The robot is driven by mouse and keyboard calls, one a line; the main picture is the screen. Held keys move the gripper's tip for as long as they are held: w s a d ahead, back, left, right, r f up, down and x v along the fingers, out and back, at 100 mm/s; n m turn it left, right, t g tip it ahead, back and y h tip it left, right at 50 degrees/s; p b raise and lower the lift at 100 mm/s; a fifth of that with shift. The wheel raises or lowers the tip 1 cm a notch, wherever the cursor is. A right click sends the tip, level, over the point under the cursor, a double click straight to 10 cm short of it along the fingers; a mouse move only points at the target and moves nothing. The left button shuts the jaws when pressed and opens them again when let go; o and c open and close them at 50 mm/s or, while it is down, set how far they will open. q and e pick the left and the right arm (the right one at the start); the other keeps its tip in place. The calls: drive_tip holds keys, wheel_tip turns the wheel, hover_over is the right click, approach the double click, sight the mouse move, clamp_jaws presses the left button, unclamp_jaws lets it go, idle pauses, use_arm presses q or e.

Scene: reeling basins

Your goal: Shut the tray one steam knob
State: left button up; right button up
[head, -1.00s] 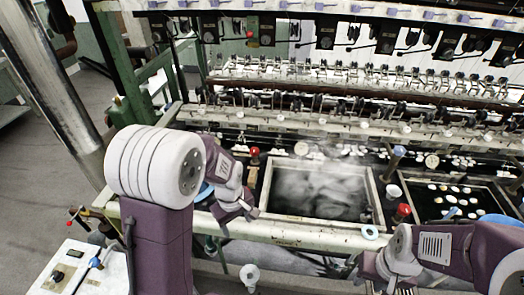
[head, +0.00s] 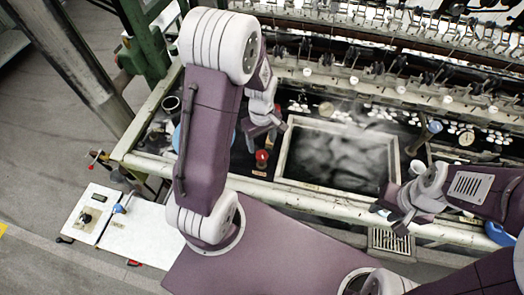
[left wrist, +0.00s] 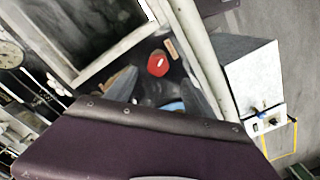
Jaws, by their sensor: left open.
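The tray one steam knob looks to be the red-topped knob (head: 262,158) at the left side of the steaming basin; it also shows as a red disc (left wrist: 157,65) in the left wrist view. My left gripper (head: 262,133) is open and empty, just behind and above the knob in the head view. In the left wrist view the left gripper (left wrist: 155,88) has its fingers spread, with the knob showing beyond the gap. They look apart. My right gripper (head: 392,212) looks open and empty over the front rail, right of the basin.
The steaming basin (head: 283,150) has a raised pale frame. A blue-topped knob (head: 434,127) stands at its right. A long pale rail (head: 310,197) runs along the front. A white box with controls (head: 93,213) stands at the lower left, and the reeling machinery (head: 400,85) is behind.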

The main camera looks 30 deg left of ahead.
sight(262, 154)
use_arm(q)
drive_tip(key=f, duration=0.7)
drive_tip(key=shift+w+a+f, duration=0.1)
drive_tip(key=shift+w+a, duration=0.1)
drive_tip(key=shift+w, duration=0.15)
drive_tip(key=shift+s+d+f, duration=0.1)
drive_tip(key=shift+s+f, duration=0.05)
drive_tip(key=shift+f, duration=0.6)
drive_tip(key=shift+c, duration=0.3)
clamp_jaws()
drive_tip(key=shift+m+p, duration=0.3)
drive_tip(key=shift+w+m, duration=0.2)
drive_tip(key=shift+m, duration=2.5)
